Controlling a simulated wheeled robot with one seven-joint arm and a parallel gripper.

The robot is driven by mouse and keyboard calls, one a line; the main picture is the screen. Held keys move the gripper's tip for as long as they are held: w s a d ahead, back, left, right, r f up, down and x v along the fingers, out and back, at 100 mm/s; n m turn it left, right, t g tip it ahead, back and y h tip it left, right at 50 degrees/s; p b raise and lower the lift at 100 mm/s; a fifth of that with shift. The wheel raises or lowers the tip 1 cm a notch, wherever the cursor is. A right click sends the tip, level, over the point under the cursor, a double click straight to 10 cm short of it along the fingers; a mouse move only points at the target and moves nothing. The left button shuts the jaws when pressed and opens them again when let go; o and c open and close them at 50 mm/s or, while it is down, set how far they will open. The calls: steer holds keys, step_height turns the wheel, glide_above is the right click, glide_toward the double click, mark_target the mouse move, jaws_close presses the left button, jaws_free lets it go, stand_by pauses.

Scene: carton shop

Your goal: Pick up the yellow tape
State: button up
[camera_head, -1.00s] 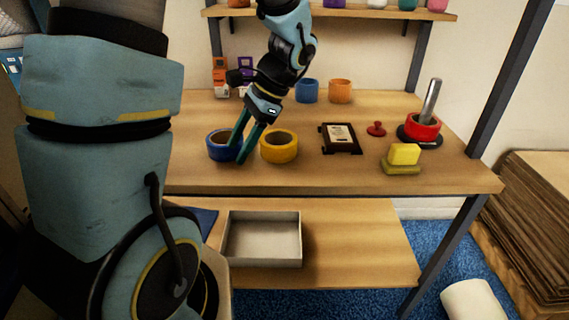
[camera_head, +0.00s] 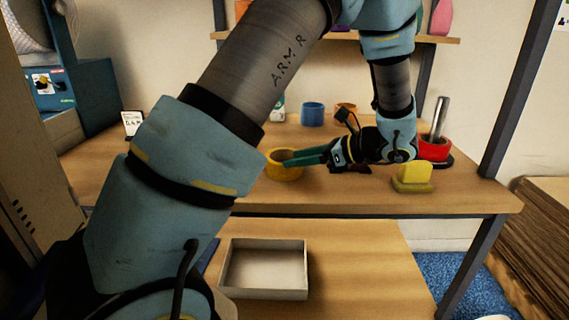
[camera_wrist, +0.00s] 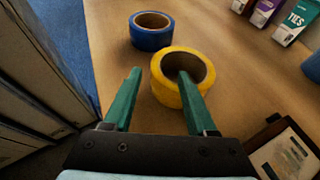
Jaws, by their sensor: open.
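The yellow tape (camera_head: 284,174) is a thick roll lying flat on the wooden tabletop. It also shows in the wrist view (camera_wrist: 166,93), with its hole facing up. My gripper (camera_head: 291,160) reaches in from the right, nearly level, with its green fingers overlapping the roll's right side. In the wrist view my gripper (camera_wrist: 160,76) is open and empty. One fingertip appears over the tape's hole and the other lies outside, left of the roll. I cannot tell whether either finger touches it.
A blue tape roll (camera_wrist: 150,42) lies beside the yellow one, hidden by my arm in the head view. A yellow block (camera_head: 415,173) and a red roll on a spindle (camera_head: 433,149) stand to the right. An empty tray (camera_head: 264,292) sits on the lower shelf.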

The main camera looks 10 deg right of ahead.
mark_target(278, 163)
steer(key=x, duration=0.2)
steer(key=p+x, duration=0.1)
steer(key=shift+a+f, duration=0.2)
steer(key=shift+a, duration=0.3)
steer(key=shift+w+a+f, duration=0.35)
steer(key=shift+a, duration=0.05)
steer(key=shift+c, duration=0.3)
jaws_close()
